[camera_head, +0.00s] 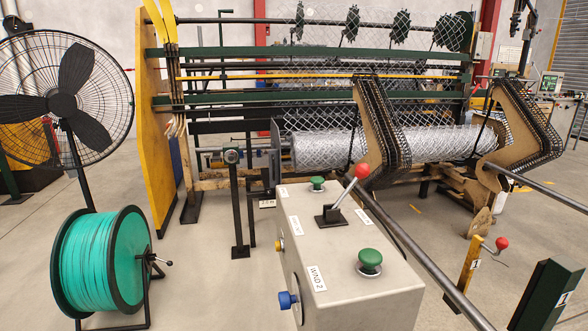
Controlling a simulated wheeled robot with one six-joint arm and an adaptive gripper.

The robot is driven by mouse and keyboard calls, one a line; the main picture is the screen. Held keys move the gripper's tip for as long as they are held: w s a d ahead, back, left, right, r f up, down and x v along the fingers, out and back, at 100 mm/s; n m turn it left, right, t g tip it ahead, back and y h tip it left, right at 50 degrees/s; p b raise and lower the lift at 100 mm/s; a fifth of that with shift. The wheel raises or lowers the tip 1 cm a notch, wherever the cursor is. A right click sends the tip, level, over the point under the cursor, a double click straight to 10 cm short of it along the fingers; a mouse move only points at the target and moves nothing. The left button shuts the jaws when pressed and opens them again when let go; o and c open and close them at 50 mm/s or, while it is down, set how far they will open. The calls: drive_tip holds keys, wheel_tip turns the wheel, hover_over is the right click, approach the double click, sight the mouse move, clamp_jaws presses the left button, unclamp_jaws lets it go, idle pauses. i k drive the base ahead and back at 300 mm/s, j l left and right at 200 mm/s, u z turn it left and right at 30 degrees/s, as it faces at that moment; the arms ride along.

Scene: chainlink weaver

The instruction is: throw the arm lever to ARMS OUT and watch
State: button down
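A grey control console (375,297) stands in the front middle. On its top a lever (342,197) with a red ball knob leans up to the right from a dark base plate. No ARMS OUT marking is legible. My gripper is not in view.
Green mushroom buttons (370,260) sit on the console, with yellow and blue knobs on its left side. A "WIND 2" label (318,279) is there. A fan (65,95) and green wire spool (100,262) stand left. A long rail (425,265) runs along the console's right.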

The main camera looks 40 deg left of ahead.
sight(362, 170)
drive_tip(key=i+l+u, duration=0.15)
drive_tip(key=u, duration=0.3)
drive_tip(key=i+l+u, duration=0.1)
drive_tip(key=l+u, duration=0.55)
drive_tip(key=u, duration=0.25)
drive_tip(key=l+u, duration=0.75)
drive_tip(key=l, duration=0.2)
